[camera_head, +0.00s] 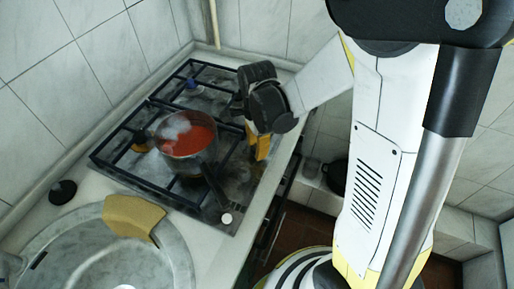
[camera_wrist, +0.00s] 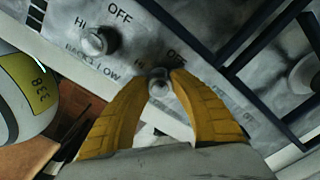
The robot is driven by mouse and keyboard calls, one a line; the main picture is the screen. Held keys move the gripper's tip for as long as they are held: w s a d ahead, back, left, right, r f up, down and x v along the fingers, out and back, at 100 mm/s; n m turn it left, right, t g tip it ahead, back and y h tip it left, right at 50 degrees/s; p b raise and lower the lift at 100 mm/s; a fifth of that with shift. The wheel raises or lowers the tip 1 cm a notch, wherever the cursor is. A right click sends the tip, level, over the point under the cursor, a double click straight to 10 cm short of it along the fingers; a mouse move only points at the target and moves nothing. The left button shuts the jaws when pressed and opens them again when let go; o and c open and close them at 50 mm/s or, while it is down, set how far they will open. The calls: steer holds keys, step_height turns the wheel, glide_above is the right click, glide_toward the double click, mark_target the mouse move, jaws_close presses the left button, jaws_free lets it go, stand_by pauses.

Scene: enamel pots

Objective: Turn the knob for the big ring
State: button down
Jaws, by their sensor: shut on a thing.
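The hob's control panel fills much of the wrist view. My gripper (camera_wrist: 160,76) has its two yellow fingers closed around a small grey knob (camera_wrist: 158,88), with OFF printed just beyond it. A second grey knob (camera_wrist: 98,40) stands apart to the upper left, with OFF, HI and LOW marked around it. I cannot tell from the print which ring the held knob serves. In the head view my gripper (camera_head: 262,148) reaches down at the right edge of the black-grated hob (camera_head: 115,165); the knob there is hidden.
A pot of red, steaming food (camera_head: 188,140) stands on the hob, its dark handle (camera_head: 214,186) pointing toward the front. A dark pot (camera_head: 337,177) is at lower right.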

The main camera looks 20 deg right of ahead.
steer(key=shift+m, duration=0.4)
steer(key=c, duration=1)
jaws_free()
steer(key=shift+c, duration=0.2)
step_height(320, 180, up, 12)
